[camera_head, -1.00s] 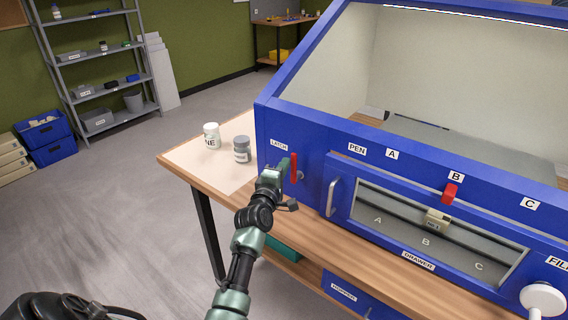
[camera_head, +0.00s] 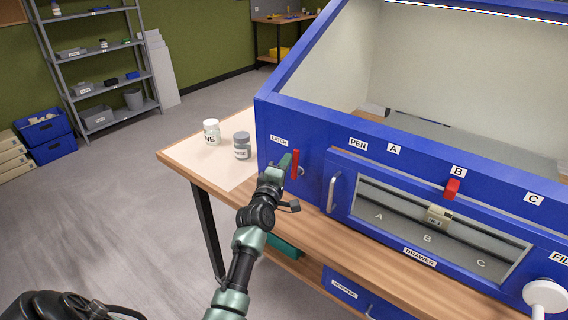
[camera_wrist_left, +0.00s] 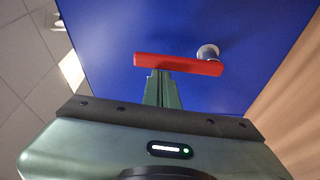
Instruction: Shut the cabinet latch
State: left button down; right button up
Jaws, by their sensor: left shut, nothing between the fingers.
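The blue cabinet (camera_head: 325,128) stands on the wooden bench. Its red latch bar (camera_head: 295,164) is below the LATCH label (camera_head: 279,141) and stands upright in the head view. In the left wrist view the red latch bar (camera_wrist_left: 178,64) lies across the picture, with a round metal knob (camera_wrist_left: 207,52) by its right part. My left gripper (camera_head: 287,161) is shut and empty, its fingertips at the latch. In the left wrist view the fingertips (camera_wrist_left: 163,75) meet the edge of the bar near its middle; whether they press on it I cannot tell. My right gripper is not in view.
A silver drawer handle (camera_head: 333,194) and the windowed drawer are right of the latch. A red slider (camera_head: 452,189) sits under label B. A white jar (camera_head: 212,132) and a grey-lidded jar (camera_head: 242,146) stand on the bench (camera_head: 190,163) left of the cabinet.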

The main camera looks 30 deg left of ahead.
aim_at(299, 172)
pick_arm(q)
jog(key=d+m+b, duration=0.1)
jog(key=d+m+t+b, duration=0.1)
jog(key=m, duration=0.1)
jog(key=d+m+b, duration=0.1)
jog(key=b, duration=0.1)
jog(key=shift+s+f+m+t+h, duration=0.1)
jog(key=shift+f+m+t+h, duration=0.2)
jog(key=shift+f+m, duration=0.1)
jog(key=d+f+m+t+h+b, duration=0.2)
jog(key=d+f+m+h+b, duration=0.2)
jog(key=m, duration=1.2)
jog(key=shift+s+d+f+h+b, duration=0.2)
jog(key=shift+h+b, duration=0.8)
jog(key=shift+b, duration=1.35)
